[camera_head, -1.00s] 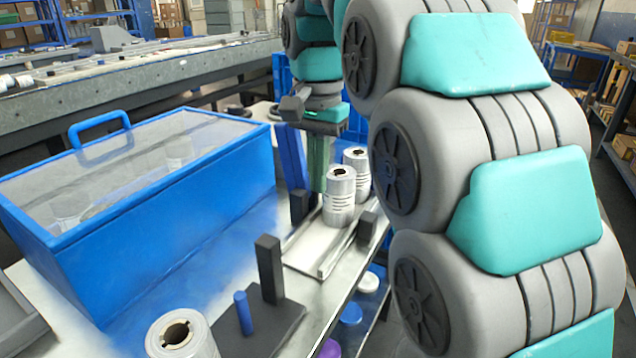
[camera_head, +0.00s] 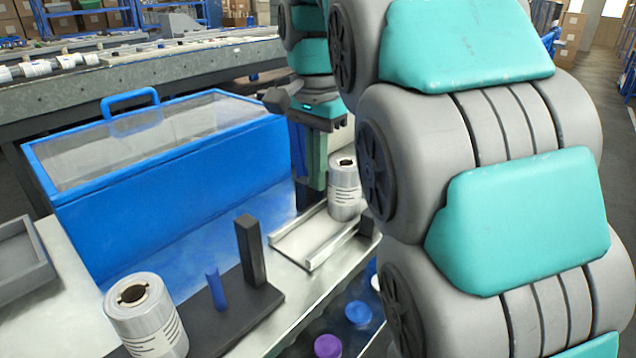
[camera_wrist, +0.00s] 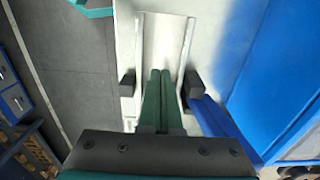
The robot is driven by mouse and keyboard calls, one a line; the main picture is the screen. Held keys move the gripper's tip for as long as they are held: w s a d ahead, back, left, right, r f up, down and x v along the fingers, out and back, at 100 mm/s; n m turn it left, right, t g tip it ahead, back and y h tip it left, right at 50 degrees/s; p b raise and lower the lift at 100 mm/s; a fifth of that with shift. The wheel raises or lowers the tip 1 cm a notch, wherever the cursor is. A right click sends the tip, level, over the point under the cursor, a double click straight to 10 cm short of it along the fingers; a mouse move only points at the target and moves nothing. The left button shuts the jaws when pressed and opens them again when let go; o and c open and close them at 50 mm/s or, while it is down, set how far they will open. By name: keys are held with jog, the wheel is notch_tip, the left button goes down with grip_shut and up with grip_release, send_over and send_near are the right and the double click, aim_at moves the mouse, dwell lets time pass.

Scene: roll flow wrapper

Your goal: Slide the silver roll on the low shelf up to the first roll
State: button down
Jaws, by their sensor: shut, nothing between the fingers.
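One silver roll (camera_head: 345,190) stands upright on the low shelf, a pale channel with side rails (camera_head: 305,236). My arm covers part of its right side. The channel also shows in the wrist view (camera_wrist: 164,40), with no roll visible there. My gripper (camera_head: 315,187) is shut and empty, its green fingers pointing down just left of the roll in the head view. Whether they touch it I cannot tell. In the wrist view the closed fingers (camera_wrist: 160,73) lie over the channel between two dark blocks. A second roll on the shelf is not visible now.
A blue box with a clear lid (camera_head: 160,165) stands at the left. Another silver roll (camera_head: 147,318) stands in the foreground, beside a dark base with a black post (camera_head: 250,252) and a blue peg (camera_head: 215,288). Coloured round items (camera_head: 327,346) lie below the table edge.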

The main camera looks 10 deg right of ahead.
aim_at(343, 196)
notch_tip(343, 196, down, 8)
jog(key=shift+d+f, duration=0.1)
jog(key=shift+f, duration=0.2)
jog(key=shift+w+d, duration=0.6)
jog(key=shift+d, duration=0.2)
jog(key=shift+w+d, duration=0.6)
jog(key=shift+d, duration=0.15)
jog(key=shift+w+d+p, duration=0.25)
jog(key=shift+w+d, duration=0.3)
jog(key=shift+d, duration=0.2)
jog(key=shift+w+d+p, duration=0.2)
jog(key=shift+w+d, duration=0.3)
jog(key=shift+d, duration=0.2)
